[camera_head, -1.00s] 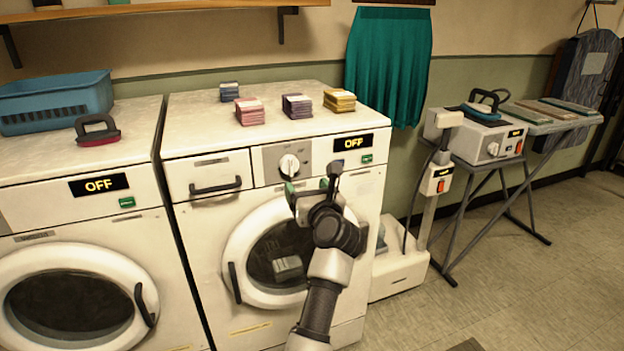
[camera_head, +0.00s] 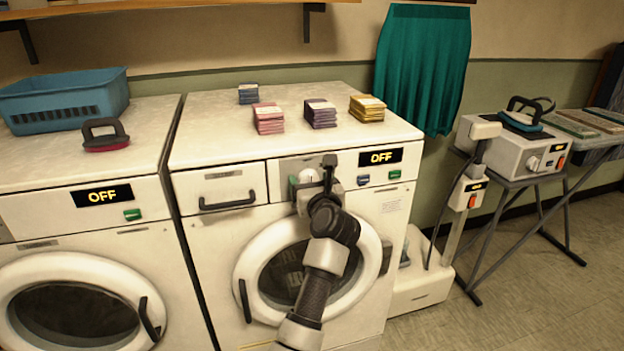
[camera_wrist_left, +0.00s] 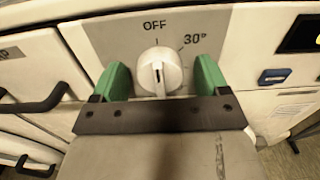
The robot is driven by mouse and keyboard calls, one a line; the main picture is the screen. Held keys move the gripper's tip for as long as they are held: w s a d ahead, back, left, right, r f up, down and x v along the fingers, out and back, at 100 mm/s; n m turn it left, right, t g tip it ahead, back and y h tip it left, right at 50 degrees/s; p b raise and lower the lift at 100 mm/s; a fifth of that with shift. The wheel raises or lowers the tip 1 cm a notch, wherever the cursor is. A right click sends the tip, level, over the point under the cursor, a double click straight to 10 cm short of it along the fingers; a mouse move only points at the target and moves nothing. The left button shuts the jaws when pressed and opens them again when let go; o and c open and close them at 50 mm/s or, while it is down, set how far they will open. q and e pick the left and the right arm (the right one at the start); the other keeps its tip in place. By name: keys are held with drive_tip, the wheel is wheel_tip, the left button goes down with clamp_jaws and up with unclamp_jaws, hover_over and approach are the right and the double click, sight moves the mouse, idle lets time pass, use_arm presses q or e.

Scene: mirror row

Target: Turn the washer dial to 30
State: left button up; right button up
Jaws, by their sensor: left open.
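The washer dial (camera_wrist_left: 158,70) is a white round knob on a grey panel. In the left wrist view, "OFF" is printed above it and "30°" to its upper right. A dark mark shows on the lower part of its grip. My left gripper (camera_wrist_left: 160,82) is open, with one green finger on each side of the dial and a gap on both sides. In the head view my left gripper (camera_head: 318,180) is at the control panel of the right washer (camera_head: 400,210) and partly covers the dial (camera_head: 306,176). The washer's display (camera_head: 381,157) reads OFF. My right gripper is not in view.
A second washer (camera_head: 60,225) stands at the left, its display also OFF. A drawer handle (camera_head: 228,203) is left of the dial. Folded stacks, an iron (camera_head: 105,136) and a blue basket (camera_head: 65,100) are on top. Open floor lies at the right.

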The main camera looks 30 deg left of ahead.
use_arm(q)
drive_tip(key=shift+s, duration=0.1)
drive_tip(key=shift+c, duration=1.5)
drive_tip(key=c, duration=0.6)
drive_tip(key=shift+r+m+p, duration=0.2)
drive_tip(key=shift+m+p, duration=0.2)
drive_tip(key=shift+p, duration=0.4)
drive_tip(key=m+p, duration=0.6)
drive_tip(key=p, duration=0.2)
drive_tip(key=shift+d+p, duration=0.15)
drive_tip(key=shift+p, duration=0.2)
drive_tip(key=shift+w+f+m+p, duration=0.15)
drive_tip(key=shift+w+m+p, duration=0.05)
drive_tip(key=shift+m+p, duration=1.25)
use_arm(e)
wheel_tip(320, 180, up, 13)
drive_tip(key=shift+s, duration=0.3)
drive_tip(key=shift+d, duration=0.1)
use_arm(q)
drive_tip(key=o, duration=0.9)
drive_tip(key=shift+f, duration=0.1)
